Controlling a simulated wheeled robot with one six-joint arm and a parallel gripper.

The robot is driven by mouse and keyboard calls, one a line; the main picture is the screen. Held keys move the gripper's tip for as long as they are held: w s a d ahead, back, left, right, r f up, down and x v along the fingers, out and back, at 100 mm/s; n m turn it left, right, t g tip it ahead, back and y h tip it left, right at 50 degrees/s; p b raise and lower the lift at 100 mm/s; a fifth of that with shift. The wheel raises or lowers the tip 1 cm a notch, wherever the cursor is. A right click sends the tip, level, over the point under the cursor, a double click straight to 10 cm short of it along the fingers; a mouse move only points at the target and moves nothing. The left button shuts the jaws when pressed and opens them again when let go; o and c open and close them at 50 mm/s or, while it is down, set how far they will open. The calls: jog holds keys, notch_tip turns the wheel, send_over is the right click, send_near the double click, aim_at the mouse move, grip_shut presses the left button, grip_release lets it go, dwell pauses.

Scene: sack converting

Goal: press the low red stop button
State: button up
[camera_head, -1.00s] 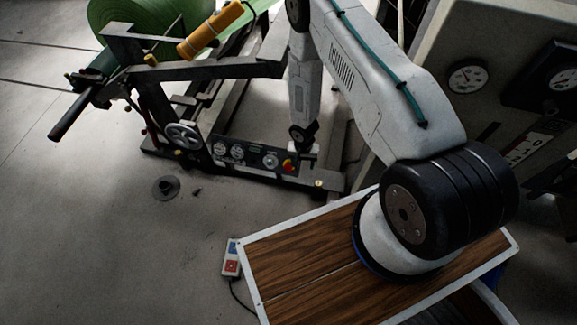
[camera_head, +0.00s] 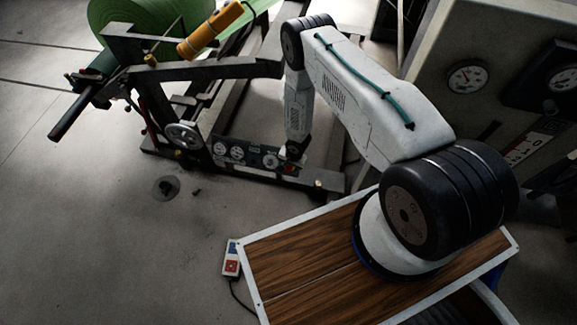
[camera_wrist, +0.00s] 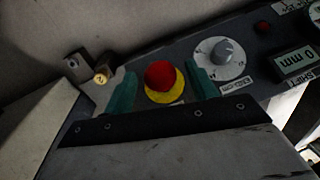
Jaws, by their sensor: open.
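The red stop button (camera_wrist: 159,75) is a round red cap on a yellow base. It sits low on the machine's dark control panel (camera_wrist: 110,75). In the wrist view the button shows between the two green fingers of my gripper (camera_wrist: 162,73), which is open and empty. The fingers are on either side of the cap; I cannot tell whether anything touches it. In the head view my gripper (camera_head: 292,157) is at the right end of the panel and largely covers the button; only a little red (camera_head: 290,169) shows.
A dial knob (camera_wrist: 225,50) and a digital display (camera_wrist: 296,62) are right of the button. A brass padlock-like part (camera_wrist: 102,76) is to its left. A green roll (camera_head: 150,25) stands on the machine behind. A gauge cabinet (camera_head: 480,55) stands right. Floor left is mostly clear.

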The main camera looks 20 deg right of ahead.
jog(key=c, duration=1.2)
jog(key=shift+w+d+f, duration=0.15)
jog(key=shift+d+f, duration=0.05)
jog(key=shift+d, duration=0.15)
grip_shut()
jog(key=shift+w+f, duration=0.1)
jog(key=shift+w, duration=0.1)
jog(key=shift+a, duration=0.25)
jog(key=o, duration=1.2)
grip_release()
jog(key=shift+d, duration=0.1)
